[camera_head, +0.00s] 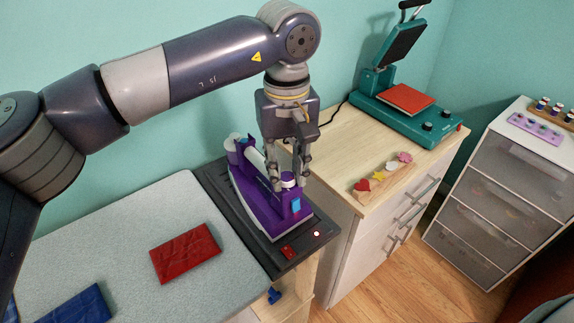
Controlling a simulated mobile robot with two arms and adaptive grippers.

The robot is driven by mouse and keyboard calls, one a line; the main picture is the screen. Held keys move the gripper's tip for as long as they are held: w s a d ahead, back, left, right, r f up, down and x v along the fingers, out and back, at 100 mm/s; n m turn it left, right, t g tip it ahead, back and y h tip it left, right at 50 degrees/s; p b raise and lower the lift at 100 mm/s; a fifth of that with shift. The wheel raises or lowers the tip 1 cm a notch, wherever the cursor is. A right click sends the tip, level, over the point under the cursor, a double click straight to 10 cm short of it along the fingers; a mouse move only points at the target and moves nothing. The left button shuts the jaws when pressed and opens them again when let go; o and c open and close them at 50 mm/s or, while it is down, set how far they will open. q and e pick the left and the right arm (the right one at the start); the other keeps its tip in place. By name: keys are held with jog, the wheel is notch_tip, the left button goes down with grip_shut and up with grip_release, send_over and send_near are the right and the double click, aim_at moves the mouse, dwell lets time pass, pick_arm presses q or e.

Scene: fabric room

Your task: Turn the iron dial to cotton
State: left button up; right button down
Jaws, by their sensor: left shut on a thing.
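The purple iron (258,203) rests on a dark base plate (290,257) at the right end of the ironing board. Its white dial (288,180) sits at the top of its front end, with a light blue button (296,205) just below. My left gripper (289,183) points down over the iron, its fingers shut on the dial from both sides. The fingers partly cover the dial, and its markings are too small to read. My right gripper is not in view.
A red folded cloth (185,253) and a blue one (75,306) lie on the grey ironing board (120,235). A wooden cabinet (340,150) to the right bears a teal heat press (405,115) and small coloured shapes (383,172). A drawer unit (500,185) stands far right.

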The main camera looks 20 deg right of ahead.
aim_at(287, 176)
pick_arm(q)
jog(key=m, duration=0.5)
jog(key=shift+m, duration=0.3)
jog(key=m, duration=0.4)
jog(key=shift+m+p, duration=0.4)
jog(key=o, duration=1.1)
notch_tip(287, 176, up, 12)
jog(key=shift+r, duration=0.1)
